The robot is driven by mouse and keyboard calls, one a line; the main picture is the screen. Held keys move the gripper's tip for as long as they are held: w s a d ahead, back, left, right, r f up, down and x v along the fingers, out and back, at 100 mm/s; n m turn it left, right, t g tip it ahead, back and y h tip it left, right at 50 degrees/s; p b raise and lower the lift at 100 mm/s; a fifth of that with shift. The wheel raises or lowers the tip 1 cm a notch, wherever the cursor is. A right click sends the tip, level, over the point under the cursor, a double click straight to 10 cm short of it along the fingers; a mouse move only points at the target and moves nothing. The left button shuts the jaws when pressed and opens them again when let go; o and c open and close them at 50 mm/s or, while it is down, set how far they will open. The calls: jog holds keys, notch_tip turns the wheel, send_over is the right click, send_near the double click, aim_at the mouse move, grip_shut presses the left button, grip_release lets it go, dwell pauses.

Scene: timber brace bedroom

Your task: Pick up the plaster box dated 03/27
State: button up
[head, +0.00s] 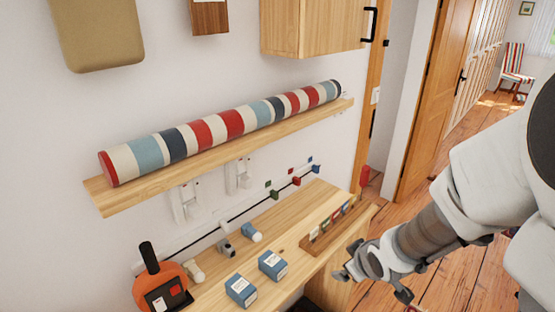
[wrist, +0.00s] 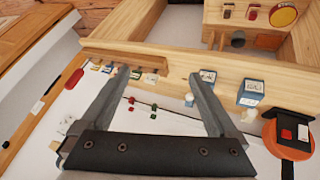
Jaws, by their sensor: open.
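Two blue boxes with white labelled tops stand on the wooden desk (head: 315,205): a nearer one (head: 241,290) and one a little farther back (head: 272,265). Both also show in the wrist view, the nearer box (wrist: 250,93) farther right and the farther box (wrist: 207,77) just beside the right fingertip. The dates are too small to read, so I cannot tell which is 03/27. My gripper (head: 371,284) is open and empty, right of the boxes near the desk's front edge. Its spread fingers (wrist: 160,78) frame the bottom of the wrist view.
An orange device (head: 160,290) with a black handle stands at the desk's left end. A shelf (head: 230,155) with a striped roll overhangs the back.

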notch_tip(320, 180, down, 4)
jog(key=a+n+y, duration=0.2)
jog(key=a, duration=0.1)
jog(key=n+y+p, duration=0.1)
jog(key=y+p, duration=0.3)
jog(key=y, duration=0.3)
send_near(251, 291)
jog(key=shift+t+y, duration=0.4)
jog(key=shift+y, duration=0.1)
jog(key=b+x, duration=0.2)
jog(key=f+b+x, duration=0.1)
jog(key=b+x, duration=0.1)
jog(key=b, duration=0.4)
jog(key=w+a+b, duration=0.1)
jog(key=b, duration=0.2)
jog(key=shift+f, duration=0.2)
jog(key=b, duration=0.3)
jog(key=shift+a+f+b, duration=0.25)
jog(key=shift+b, duration=0.05)
